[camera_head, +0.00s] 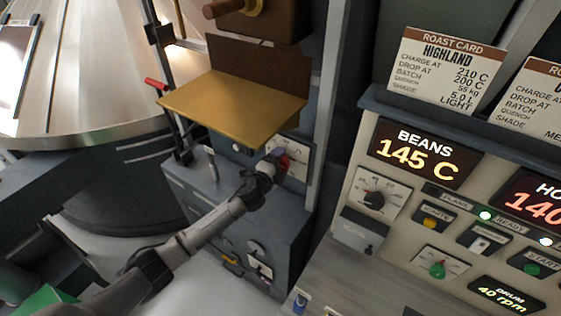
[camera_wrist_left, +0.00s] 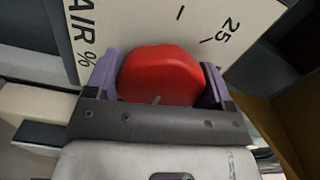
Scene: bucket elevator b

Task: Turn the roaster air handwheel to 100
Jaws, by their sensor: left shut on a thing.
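The red air handwheel (camera_wrist_left: 160,72) sits on a white dial plate (camera_wrist_left: 150,22) marked "AIR %", with a "25" at the upper right in the left wrist view. My left gripper (camera_head: 274,163) is shut on the handwheel, with one purple finger on each side of it. In the head view only a bit of the red handwheel (camera_head: 284,161) shows past the gripper, in front of its pale plate (camera_head: 299,158) on the grey cabinet. I cannot tell the wheel's setting, as no pointer reading is clear. My right gripper is not in view.
A brass-coloured tray (camera_head: 235,107) juts out just above the handwheel. A grey cabinet (camera_head: 290,225) lies below it, with more small controls.

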